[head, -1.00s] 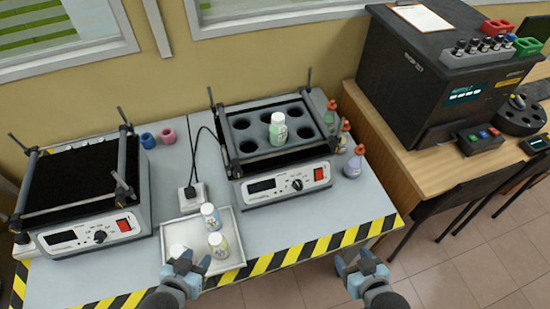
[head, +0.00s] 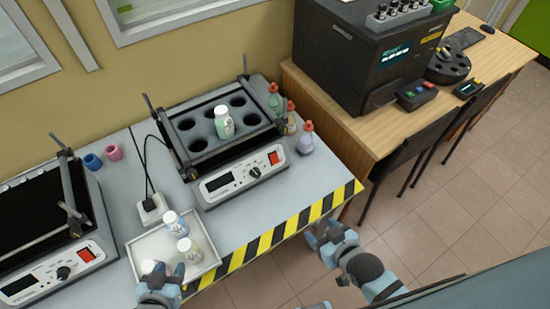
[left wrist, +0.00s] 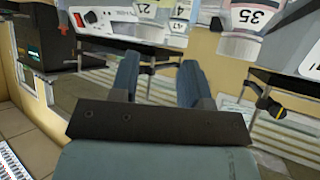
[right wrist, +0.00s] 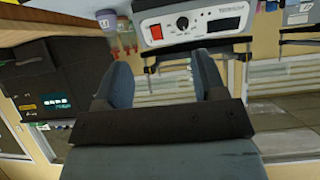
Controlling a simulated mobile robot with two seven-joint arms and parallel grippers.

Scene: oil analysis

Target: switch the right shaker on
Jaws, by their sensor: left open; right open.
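The right shaker (head: 240,165) stands on the grey table with one white bottle (head: 224,122) in its tray of holes. Its front panel has a dark display, a black knob (head: 254,172) and a red switch (head: 273,158). In the right wrist view the panel is upside down, with the red switch (right wrist: 156,31) at left. My right gripper (head: 322,235) is open and empty, off the table's front edge, right of and below the switch. My left gripper (head: 160,280) is open near the white tray. I cannot tell whether the switch is on.
A second shaker (head: 60,262) stands at left. The white tray (head: 207,262) holds several bottles. Small flasks (head: 304,140) stand beside the right shaker's right end. A striped edge (head: 290,228) runs along the table front. A black machine (head: 345,60) is on the wooden desk.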

